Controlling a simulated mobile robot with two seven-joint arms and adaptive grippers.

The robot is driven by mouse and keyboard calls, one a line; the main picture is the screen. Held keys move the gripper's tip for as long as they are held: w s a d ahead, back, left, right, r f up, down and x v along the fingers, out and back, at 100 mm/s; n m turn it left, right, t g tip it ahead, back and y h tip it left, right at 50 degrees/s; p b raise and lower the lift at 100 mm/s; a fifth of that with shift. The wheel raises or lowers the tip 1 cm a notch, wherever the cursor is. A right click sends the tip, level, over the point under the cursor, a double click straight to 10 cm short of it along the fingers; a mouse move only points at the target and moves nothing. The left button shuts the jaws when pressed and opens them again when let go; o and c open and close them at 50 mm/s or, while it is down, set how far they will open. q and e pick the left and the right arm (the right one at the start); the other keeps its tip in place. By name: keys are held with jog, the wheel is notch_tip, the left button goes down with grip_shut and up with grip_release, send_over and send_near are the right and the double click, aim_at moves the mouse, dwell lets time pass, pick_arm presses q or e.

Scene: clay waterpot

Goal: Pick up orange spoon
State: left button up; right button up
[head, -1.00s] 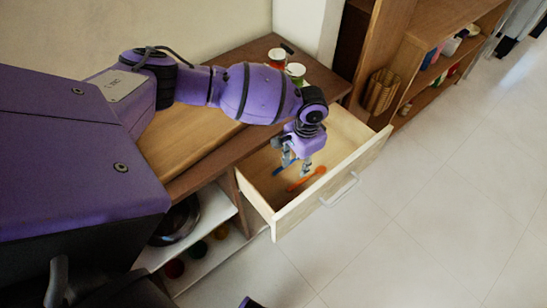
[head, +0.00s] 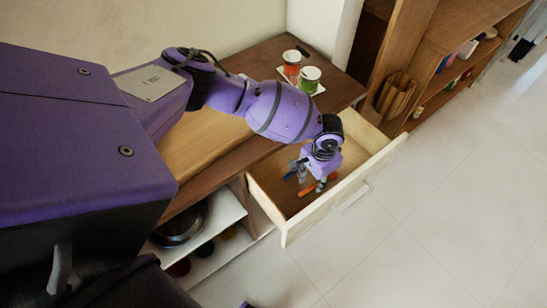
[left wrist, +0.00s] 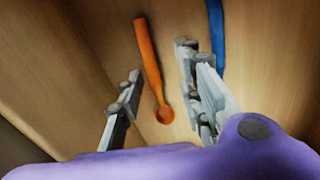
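The orange spoon (left wrist: 150,60) lies in the open drawer (head: 290,225). In the left wrist view its handle points up and its bowl end is low, between my left gripper's two fingers. In the head view the spoon (head: 307,190) shows partly under the gripper. My left gripper (left wrist: 160,108) is open, with a finger on each side of the spoon and gaps between. I cannot tell its exact height above the spoon. It also shows in the head view (head: 312,180). My right gripper is not in view.
A blue utensil (left wrist: 217,35) lies beside the spoon, just outside the right finger in the left wrist view. The drawer walls close in around the gripper. Two cups, red (head: 291,62) and green (head: 309,78), stand on the cabinet top.

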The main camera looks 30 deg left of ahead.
pick_arm(q)
jog(key=shift+w+f, duration=0.15)
jog(key=shift+f, duration=0.1)
jog(key=shift+c, duration=0.6)
grip_shut()
jog(key=shift+r, duration=0.15)
